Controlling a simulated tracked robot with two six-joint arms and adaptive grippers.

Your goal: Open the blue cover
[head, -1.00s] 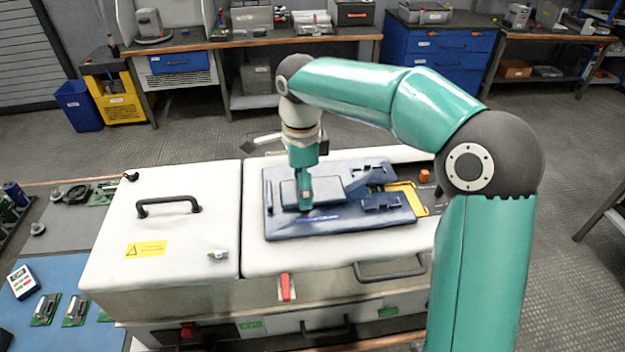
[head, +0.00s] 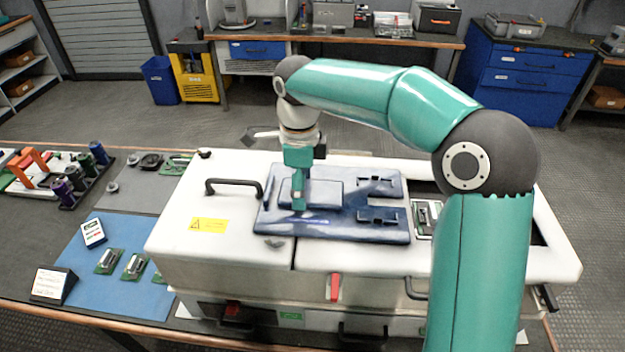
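The blue cover (head: 350,231) is a flat panel with raised blocks, lying on top of the white cabinet (head: 385,258). Its left part lies across the seam onto the left lid. To its right an opening shows, with a small grey and black module (head: 426,216) in it; my arm hides part of the opening. My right gripper (head: 299,206) points down at the left part of the cover and appears to touch it. Its fingers are seen narrowly, so whether they are open or shut is unclear. My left gripper is out of view.
A black handle (head: 234,184) stands on the left lid, close to the cover's left edge. A red latch (head: 335,287) is on the cabinet's front. A blue mat (head: 112,285) with circuit boards lies at left, near a rack of cylinders (head: 75,184).

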